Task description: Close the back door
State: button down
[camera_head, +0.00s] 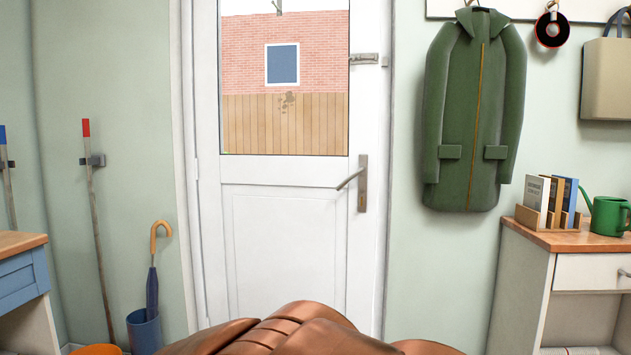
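The white back door (285,255) stands upright in the middle of the view, with a glass pane in its upper half. It looks in or very near its frame; I cannot tell whether it is fully closed. A grey lever handle (361,184) is on its right side, the lever reaching left and slightly down. A small metal bolt or latch (364,59) sits higher up at the right edge. Copper-coloured parts of my own arm fill the bottom centre and hide the door's foot. My gripper cannot be made out.
A green coat (474,115) hangs right of the door. A cabinet (515,295) with books (551,196) and a green watering can (608,215) stands at right. A blue bin (144,332) with an umbrella (153,285) and a pole (98,235) are at left.

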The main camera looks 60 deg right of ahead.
aim_at(277, 231)
jog(key=u, duration=0.05)
jog(key=i, duration=0.65)
jog(key=z, duration=0.9)
jog(key=i, duration=0.55)
jog(key=z, duration=0.65)
